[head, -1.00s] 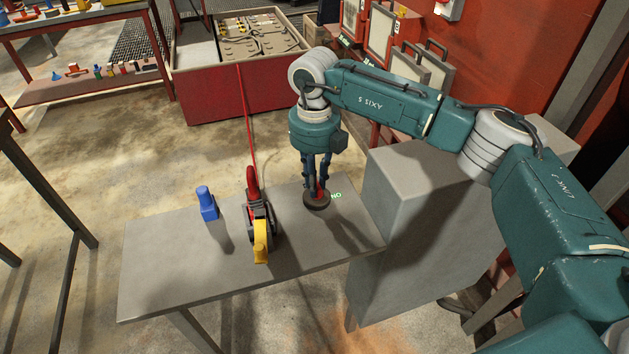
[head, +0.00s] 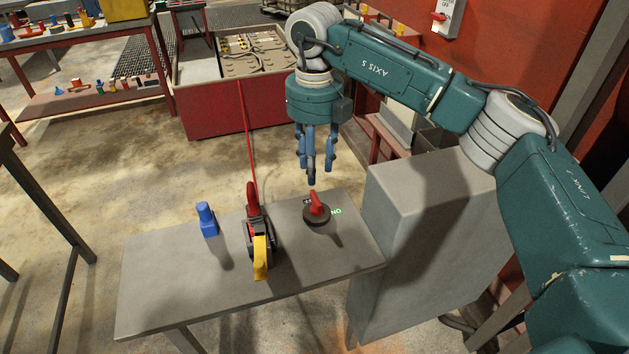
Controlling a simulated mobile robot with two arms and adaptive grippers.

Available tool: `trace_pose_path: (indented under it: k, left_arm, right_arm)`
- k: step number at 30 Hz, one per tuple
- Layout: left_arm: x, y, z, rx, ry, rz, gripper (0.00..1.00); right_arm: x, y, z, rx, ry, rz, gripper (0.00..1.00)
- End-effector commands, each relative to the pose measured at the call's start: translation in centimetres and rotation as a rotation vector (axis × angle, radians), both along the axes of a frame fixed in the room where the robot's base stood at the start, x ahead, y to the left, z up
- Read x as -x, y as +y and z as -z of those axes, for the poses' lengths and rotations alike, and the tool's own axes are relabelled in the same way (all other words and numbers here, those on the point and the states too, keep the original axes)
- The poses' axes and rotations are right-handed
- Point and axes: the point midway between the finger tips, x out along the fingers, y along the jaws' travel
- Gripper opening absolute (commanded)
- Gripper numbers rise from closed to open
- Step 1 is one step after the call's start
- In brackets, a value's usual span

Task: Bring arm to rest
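My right gripper (head: 312,178) hangs in the air with its blue fingers pointing down, above the far right part of a grey table (head: 190,293). Nothing shows between its fingers; how far apart they are is hard to tell. My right arm reaches in from the right edge. My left gripper does not show.
On the same table are a blue bottle-like object (head: 207,218) and a black tool with a yellow end (head: 260,258) and a red cable. A grey cabinet (head: 400,215) stands right of the table. A red crate (head: 200,110) and red shelves (head: 95,103) stand behind.

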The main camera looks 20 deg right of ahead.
Motion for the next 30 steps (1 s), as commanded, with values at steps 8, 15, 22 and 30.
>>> trace_pose_path:
  k: [8, 15, 22, 30]
  left_arm:
    - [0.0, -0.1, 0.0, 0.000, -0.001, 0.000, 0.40]
    - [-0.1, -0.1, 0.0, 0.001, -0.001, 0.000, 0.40]
    - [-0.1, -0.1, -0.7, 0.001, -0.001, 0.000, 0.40]
    - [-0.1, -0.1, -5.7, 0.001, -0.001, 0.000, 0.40]
  right_arm:
    - [0.0, 0.0, -2.0, 0.000, 0.001, 0.000, 0.35]
    - [0.0, 0.0, -2.0, 0.000, 0.001, 0.000, 0.35]
    - [0.0, 0.0, -2.7, 0.000, 0.000, 0.000, 0.35]
    - [0.0, 0.0, -7.7, 0.000, 0.000, -0.001, 0.35]
